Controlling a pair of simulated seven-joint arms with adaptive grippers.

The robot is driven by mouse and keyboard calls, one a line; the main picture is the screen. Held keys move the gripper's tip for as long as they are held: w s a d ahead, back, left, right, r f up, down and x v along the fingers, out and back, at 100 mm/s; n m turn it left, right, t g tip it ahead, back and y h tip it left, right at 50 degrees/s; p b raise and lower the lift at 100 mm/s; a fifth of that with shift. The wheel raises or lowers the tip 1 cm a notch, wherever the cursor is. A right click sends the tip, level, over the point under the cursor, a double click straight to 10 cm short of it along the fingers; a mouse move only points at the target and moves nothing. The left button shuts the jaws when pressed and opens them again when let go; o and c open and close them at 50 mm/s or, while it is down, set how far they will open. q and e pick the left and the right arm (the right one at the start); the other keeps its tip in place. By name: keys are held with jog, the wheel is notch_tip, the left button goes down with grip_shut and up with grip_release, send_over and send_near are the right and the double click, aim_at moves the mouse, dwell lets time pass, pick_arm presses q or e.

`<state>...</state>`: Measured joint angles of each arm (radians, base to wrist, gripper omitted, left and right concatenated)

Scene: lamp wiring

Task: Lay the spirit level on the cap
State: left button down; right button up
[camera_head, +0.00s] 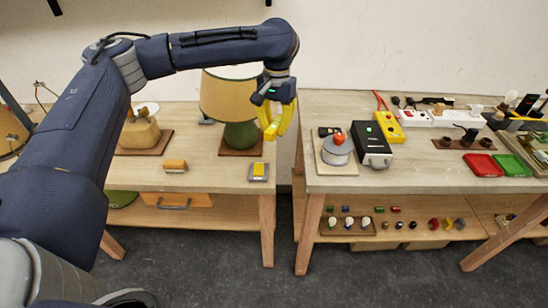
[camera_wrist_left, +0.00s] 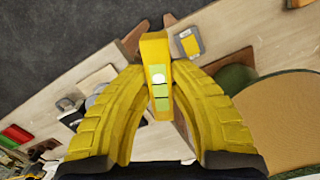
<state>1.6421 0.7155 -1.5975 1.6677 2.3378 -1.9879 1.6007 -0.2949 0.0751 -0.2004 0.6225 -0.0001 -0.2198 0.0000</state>
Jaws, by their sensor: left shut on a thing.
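The spirit level (camera_wrist_left: 155,48) is a yellow bar with a pale green vial window. In the left wrist view it stands between the two yellow fingers of my left gripper (camera_wrist_left: 160,82), which is shut on it. In the head view my left gripper (camera_head: 274,122) hangs in the air near the gap between the two tables, right of the lampshade. The level is hard to tell from the yellow fingers there. A grey round piece with a red top (camera_head: 337,150) sits on a board on the right table; I cannot tell whether it is the cap. My right gripper is not in view.
A lamp with a tan shade (camera_head: 228,95) and green base stands left of the gripper. A grey pad with a yellow block (camera_head: 258,171) lies at the left table's front edge. A black box (camera_head: 371,145), yellow box (camera_head: 389,127) and red tray (camera_head: 482,165) occupy the right table.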

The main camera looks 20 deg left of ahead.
aim_at(229, 72)
pick_arm(q)
jog(key=w+a+r+m, duration=0.2)
jog(key=w+a+r, duration=0.2)
jog(key=w+a+r+m, duration=0.2)
jog(key=w+a+r, duration=0.2)
jog(key=a+r, duration=0.1)
jog(key=w+a+r+m, duration=0.2)
jog(key=w+a+r, duration=0.1)
jog(key=a+r, duration=0.2)
jog(key=shift+w+a+m+y, duration=0.15)
jog(key=shift+w+m+y, duration=0.15)
jog(key=shift+w+m, duration=0.1)
jog(key=a+m, duration=0.1)
jog(key=a+r+m, duration=0.1)
jog(key=a, duration=0.1)
jog(key=a+r+m, duration=0.1)
jog(key=m, duration=0.1)
jog(key=shift+w+a+y, duration=0.1)
jog(key=shift+a+y, duration=0.2)
jog(key=shift+a, duration=0.05)
jog(key=shift+a+r+m, duration=0.15)
jog(key=shift+a+m, duration=0.25)
jog(key=shift+m, duration=0.3)
jog(key=shift+a+r+m, duration=0.15)
jog(key=shift+a+m, duration=0.25)
jog(key=shift+m, duration=0.3)
jog(key=shift+f, duration=3.3)
